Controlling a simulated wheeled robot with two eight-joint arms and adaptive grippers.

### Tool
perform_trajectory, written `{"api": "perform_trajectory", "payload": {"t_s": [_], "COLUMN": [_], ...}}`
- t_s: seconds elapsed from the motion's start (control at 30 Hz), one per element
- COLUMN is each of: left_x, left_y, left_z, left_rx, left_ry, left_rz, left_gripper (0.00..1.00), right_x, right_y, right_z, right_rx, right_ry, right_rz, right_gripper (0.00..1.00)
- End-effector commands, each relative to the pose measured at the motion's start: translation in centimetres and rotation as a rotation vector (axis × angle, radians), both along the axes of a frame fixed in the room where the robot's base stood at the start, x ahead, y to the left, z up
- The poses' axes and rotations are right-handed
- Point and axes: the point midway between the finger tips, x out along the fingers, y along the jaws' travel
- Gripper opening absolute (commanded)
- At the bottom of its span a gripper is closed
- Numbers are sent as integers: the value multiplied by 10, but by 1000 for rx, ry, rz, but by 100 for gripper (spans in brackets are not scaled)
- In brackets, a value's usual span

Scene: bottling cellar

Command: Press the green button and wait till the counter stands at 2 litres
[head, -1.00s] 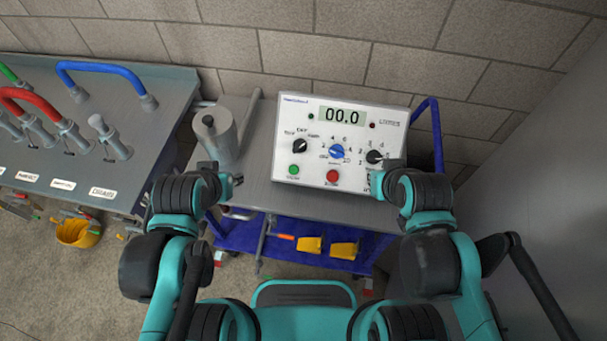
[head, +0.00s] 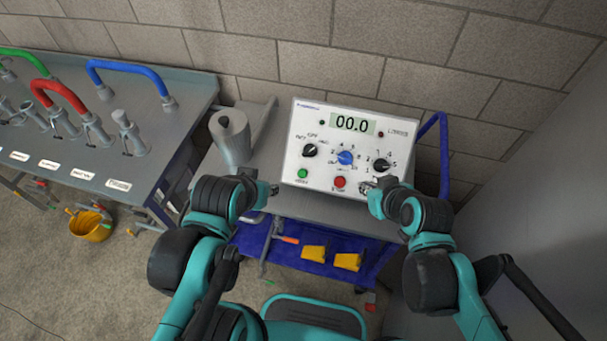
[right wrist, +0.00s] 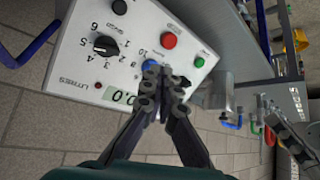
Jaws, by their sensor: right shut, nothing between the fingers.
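A white control box (head: 295,150) stands on the grey cart, its display (head: 352,124) reading 00.0. The green button (head: 302,174) is at its lower left, with the red button (head: 340,182) to its right. My right gripper (head: 366,186) is at the box's lower right edge, to the right of the red button. In the right wrist view its fingers (right wrist: 164,72) are shut and empty, in front of the panel; the green button (right wrist: 199,62) shows beyond them, apart. My left gripper (head: 273,188) is left of and below the green button; its jaws are too small to read.
The panel also has black and blue knobs (head: 345,157). A grey cylinder (head: 231,137) stands left of the box. A blue hose (head: 443,150) rises on the right. A bench with coloured hoses (head: 128,72) is at the left. A brick wall stands close behind.

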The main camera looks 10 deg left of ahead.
Motion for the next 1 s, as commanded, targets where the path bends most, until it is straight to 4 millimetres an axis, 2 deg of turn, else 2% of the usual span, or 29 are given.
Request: {"api": "perform_trajectory", "payload": {"t_s": [0.17,0.23,0.4,0.5,0.7,1.0], "left_x": [0,0,0,0,0,0], "left_y": [0,0,0,0,0,0], "left_z": [-2,-3,-5,-6,-6,-6], "left_rx": [0,0,0,0,0,0], "left_ry": [0,0,0,0,0,0], "left_rz": [0,0,0,0,0,0], "left_gripper": [34,34,34,34,34,34], "right_x": [12,15,13,9,2,1], "right_y": [48,75,134,159,183,186], "right_z": [-11,-17,-31,-38,-44,-45], "right_rx": [9,15,30,37,44,44], "right_ry": [-65,-107,-214,-267,-325,-334], "right_rz": [170,261,460,541,624,635], "right_gripper": [0,0,0,0,0,0]}}
